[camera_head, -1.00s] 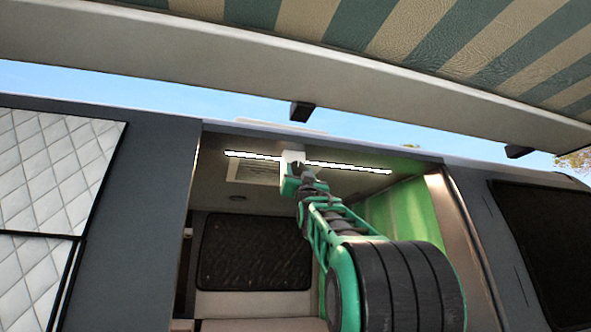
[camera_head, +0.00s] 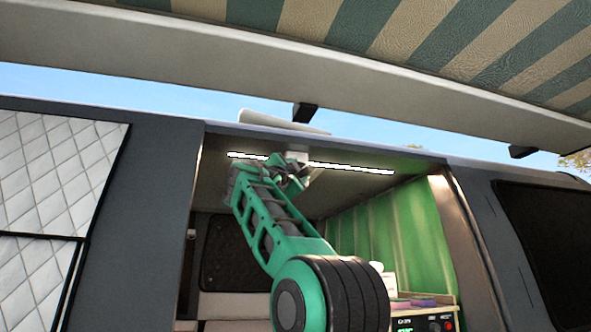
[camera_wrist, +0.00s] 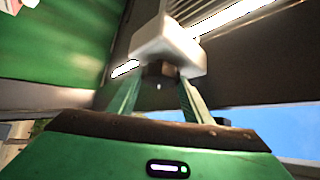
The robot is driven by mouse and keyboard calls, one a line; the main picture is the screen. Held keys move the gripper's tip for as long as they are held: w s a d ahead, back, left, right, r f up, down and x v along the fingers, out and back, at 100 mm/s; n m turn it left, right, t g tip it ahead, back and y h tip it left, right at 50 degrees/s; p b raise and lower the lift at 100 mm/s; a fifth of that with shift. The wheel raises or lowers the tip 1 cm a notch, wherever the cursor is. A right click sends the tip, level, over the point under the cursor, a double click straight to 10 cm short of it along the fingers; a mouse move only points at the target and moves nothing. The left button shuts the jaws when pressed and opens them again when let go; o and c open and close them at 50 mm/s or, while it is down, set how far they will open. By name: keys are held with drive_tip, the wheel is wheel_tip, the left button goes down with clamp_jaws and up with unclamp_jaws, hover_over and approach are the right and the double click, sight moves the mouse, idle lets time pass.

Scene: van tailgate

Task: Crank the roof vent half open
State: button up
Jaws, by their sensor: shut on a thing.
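The roof vent lid (camera_head: 283,123) shows in the head view as a pale slab standing tilted above the van's roof edge. Under the ceiling is a small white crank housing (camera_head: 297,155), which fills the upper middle of the wrist view (camera_wrist: 165,42). A dark crank knob (camera_wrist: 160,70) sits just below the housing. My gripper (camera_wrist: 158,82) is shut on this knob, with a green finger on each side. In the head view my gripper (camera_head: 298,178) is at the ceiling, small and partly masked by my arm. The vent's inner frame is hidden behind my arm.
A lit light strip (camera_head: 350,168) runs along the ceiling beside the housing. A striped awning (camera_head: 430,40) hangs overhead. A green curtain (camera_head: 385,230) and a counter with small items (camera_head: 425,302) are at the right inside the van.

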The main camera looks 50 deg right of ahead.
drive_tip(key=shift+w+a+r+m+g+y, duration=0.15)
drive_tip(key=shift+m+g, duration=0.25)
drive_tip(key=shift+m, duration=0.2)
drive_tip(key=shift+w+a+r+m+g+y, duration=0.15)
drive_tip(key=shift+m+g, duration=0.25)
drive_tip(key=shift+m, duration=0.2)
drive_tip(key=shift+s, duration=0.1)
drive_tip(key=o, duration=1.1)
drive_tip(key=shift+c, duration=0.2)
drive_tip(key=shift+d+f, duration=0.1)
drive_tip(key=v, duration=1.1)
